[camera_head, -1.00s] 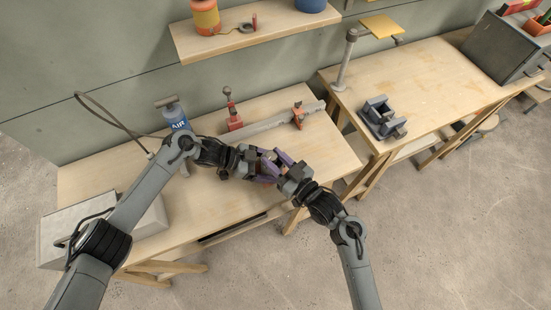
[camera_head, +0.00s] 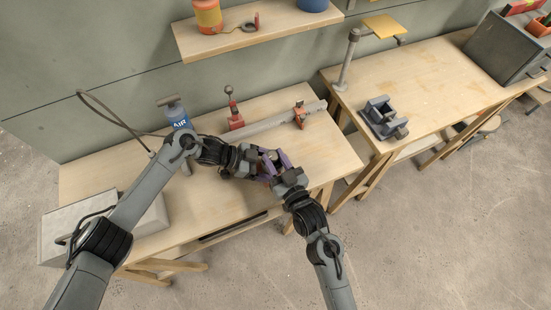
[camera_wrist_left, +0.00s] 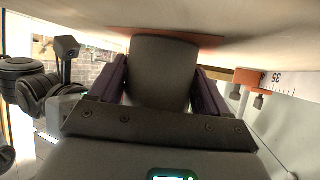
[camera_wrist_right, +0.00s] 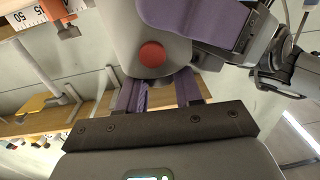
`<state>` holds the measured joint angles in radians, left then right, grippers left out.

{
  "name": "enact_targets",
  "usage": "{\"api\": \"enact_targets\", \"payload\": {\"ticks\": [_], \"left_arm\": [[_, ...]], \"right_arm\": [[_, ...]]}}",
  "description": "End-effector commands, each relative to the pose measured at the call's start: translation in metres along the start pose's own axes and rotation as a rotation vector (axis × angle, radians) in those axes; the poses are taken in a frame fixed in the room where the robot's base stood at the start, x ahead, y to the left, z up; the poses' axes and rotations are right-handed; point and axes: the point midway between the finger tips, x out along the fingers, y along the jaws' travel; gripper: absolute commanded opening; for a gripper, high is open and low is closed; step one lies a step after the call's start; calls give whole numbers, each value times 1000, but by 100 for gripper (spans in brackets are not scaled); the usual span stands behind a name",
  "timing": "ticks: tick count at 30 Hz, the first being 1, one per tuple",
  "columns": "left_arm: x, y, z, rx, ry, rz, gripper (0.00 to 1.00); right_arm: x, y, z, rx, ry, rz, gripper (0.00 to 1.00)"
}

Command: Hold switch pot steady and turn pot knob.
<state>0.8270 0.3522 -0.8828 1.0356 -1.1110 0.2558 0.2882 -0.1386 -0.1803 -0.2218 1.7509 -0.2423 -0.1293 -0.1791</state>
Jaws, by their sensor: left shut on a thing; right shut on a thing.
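The switch pot (camera_wrist_left: 165,70) is a dark grey rounded body between the purple fingers of my left gripper (camera_wrist_left: 160,75), with an orange-red part at its far end. In the right wrist view the pot (camera_wrist_right: 150,25) shows a round red button on its side, and a purple left finger lies along it. My right gripper (camera_wrist_right: 158,92) is shut at the pot's near end, where the knob is mostly hidden between the fingers. In the head view my left gripper (camera_head: 258,170) and right gripper (camera_head: 276,160) meet over the bench and hide most of the pot.
A grey rail (camera_head: 270,124) with red clamps (camera_head: 235,120) lies behind the grippers. The bench's right part is clear.

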Motion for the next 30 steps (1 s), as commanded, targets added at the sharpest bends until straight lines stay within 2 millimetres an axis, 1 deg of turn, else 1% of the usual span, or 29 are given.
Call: {"api": "enact_targets", "payload": {"ticks": [1, 6, 13, 17, 20, 23, 30], "left_arm": [[0, 0, -1, 1, 1, -1, 60], [0, 0, 0, 1, 1, -1, 60], [0, 0, 0, 1, 1, -1, 60], [0, 0, 0, 1, 0, -1, 60], [0, 0, 0, 1, 1, -1, 60], [0, 0, 0, 1, 1, -1, 60], [0, 0, 0, 1, 1, -1, 60]], "right_arm": [[0, -1, 0, 0, -1, -2, 36], [0, 0, 0, 0, -1, -2, 61], [0, 0, 0, 0, -1, -2, 61], [-5, 0, 1, -1, -1, -2, 61], [-16, 0, 1, -2, -2, -2, 61], [-31, 0, 2, -1, -3, -2, 61], [-76, -1, 1, -1, -3, -3, 61]]}}
